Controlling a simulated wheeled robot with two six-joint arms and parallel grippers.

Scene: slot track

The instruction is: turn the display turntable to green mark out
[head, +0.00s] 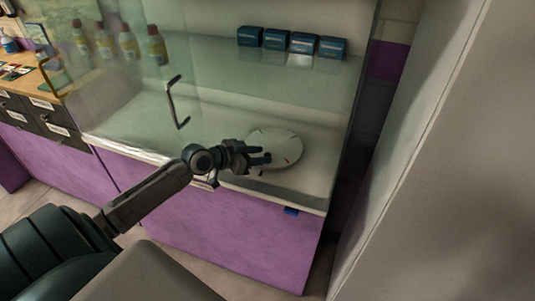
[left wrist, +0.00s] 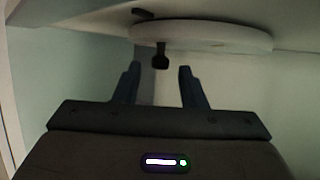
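The display turntable (head: 285,147) is a white disc with small dark marks near its rim, lying on the lower shelf of the glass cabinet. I cannot make out a green mark. My left gripper (head: 266,158) is at the disc's left front edge. In the left wrist view the turntable (left wrist: 215,36) shows at the top, with a dark peg (left wrist: 160,58) at its edge. The left gripper (left wrist: 159,70) is open there, and the peg appears between its fingertips, touching neither finger visibly. My right gripper is out of view.
Several blue boxes (head: 276,40) and several bottles (head: 130,43) stand on the upper shelf. A blue tab (head: 291,211) is on the purple cabinet front (head: 215,225). A pale wall (head: 450,170) closes the right.

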